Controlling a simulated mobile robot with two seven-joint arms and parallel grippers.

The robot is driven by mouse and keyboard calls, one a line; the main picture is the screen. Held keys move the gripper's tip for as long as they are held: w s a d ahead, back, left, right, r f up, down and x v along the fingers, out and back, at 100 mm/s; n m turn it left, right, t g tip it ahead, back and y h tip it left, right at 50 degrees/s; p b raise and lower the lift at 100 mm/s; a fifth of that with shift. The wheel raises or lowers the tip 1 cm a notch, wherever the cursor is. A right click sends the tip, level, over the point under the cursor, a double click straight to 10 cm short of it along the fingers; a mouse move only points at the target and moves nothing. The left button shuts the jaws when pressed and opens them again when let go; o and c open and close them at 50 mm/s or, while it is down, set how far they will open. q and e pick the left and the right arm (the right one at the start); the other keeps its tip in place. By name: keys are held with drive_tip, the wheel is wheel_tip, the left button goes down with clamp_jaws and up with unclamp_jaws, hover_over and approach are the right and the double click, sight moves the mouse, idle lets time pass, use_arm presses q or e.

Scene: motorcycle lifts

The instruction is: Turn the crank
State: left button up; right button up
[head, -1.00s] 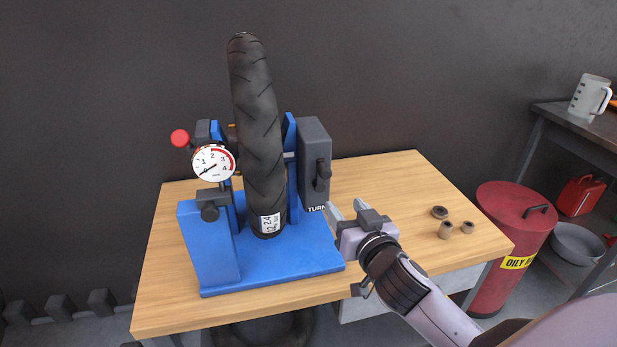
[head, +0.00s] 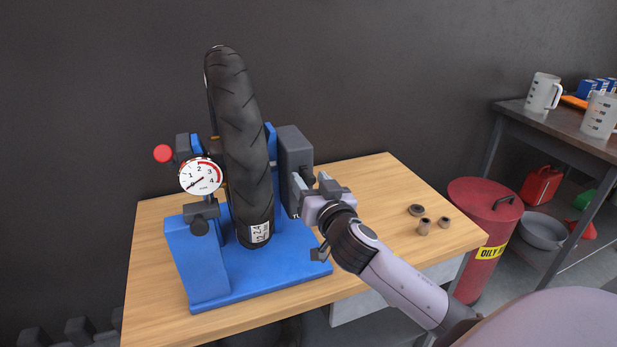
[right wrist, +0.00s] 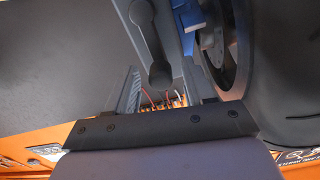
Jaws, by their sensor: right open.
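The dark grey crank (head: 306,176) sits on the right face of a grey box (head: 293,148) on the blue wheel stand (head: 205,262). My right gripper (head: 308,184) is open at the crank and partly covers it and the "TURN" label. In the right wrist view, the crank arm (right wrist: 146,30) ends in a round knob that lies between the two open fingers (right wrist: 162,90) near their tips. I cannot tell whether they touch. A black tyre (head: 245,150) stands upright in the stand, slightly tilted. My left gripper is not in view.
A dial gauge (head: 201,176) and a red knob (head: 163,153) are on the stand's left. A red oily waste can (head: 485,225) stands beyond the table's right edge.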

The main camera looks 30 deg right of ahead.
drive_tip(key=shift+x, duration=0.8)
clamp_jaws()
